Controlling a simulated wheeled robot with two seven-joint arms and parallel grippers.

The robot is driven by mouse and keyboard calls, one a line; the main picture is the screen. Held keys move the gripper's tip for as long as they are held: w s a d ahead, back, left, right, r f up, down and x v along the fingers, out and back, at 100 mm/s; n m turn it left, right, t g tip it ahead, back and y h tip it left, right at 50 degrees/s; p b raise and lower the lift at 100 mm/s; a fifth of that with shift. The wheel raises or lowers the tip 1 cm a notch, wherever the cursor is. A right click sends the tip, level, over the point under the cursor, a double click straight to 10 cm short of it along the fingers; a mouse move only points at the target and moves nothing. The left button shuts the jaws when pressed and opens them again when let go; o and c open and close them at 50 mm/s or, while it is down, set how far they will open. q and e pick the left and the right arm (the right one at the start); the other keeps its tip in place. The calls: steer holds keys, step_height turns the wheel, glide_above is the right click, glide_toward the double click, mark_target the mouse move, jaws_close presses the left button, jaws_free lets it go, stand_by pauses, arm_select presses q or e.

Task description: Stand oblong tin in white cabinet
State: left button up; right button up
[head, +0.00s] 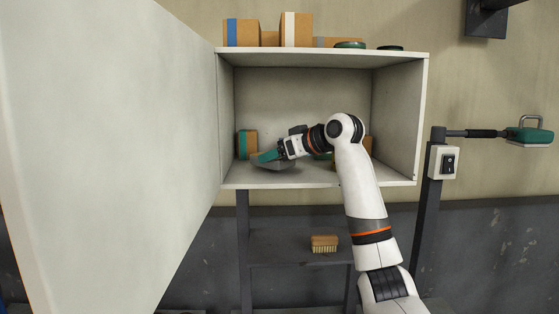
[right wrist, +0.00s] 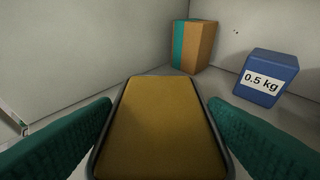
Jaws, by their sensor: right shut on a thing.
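The white cabinet (head: 423,110) is open, and its door (head: 110,150) swings out to the left. My right arm reaches into the cabinet, with the right gripper (head: 266,157) low over the cabinet floor at the left. In the right wrist view the green fingers of the right gripper (right wrist: 160,106) are shut on the sides of the oblong tin (right wrist: 160,130). The tin has a mustard-yellow face and a dark grey rim. In the head view the gripper largely hides it, and I cannot tell whether it touches the floor. My left gripper is not in view.
An orange box with a teal stripe (head: 247,144) stands in the cabinet's left part. A blue 0.5 kg block (right wrist: 267,78) stands near it in the right wrist view. Boxes (head: 296,30) sit on top of the cabinet. A brush (head: 324,244) lies on the shelf below.

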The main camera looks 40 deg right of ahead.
steer(key=shift+s+f, duration=0.1)
steer(key=shift+f, duration=0.25)
steer(key=shift+s+f, duration=0.1)
steer(key=shift+f, duration=0.1)
steer(key=shift+s+d+f, duration=0.1)
steer(key=shift+d, duration=0.05)
steer(key=o, duration=1.1)
steer(key=shift+f, duration=0.25)
steer(key=shift+c, duration=0.2)
steer(key=o, duration=0.4)
steer(key=shift+r, duration=0.1)
steer(key=shift+r, duration=0.1)
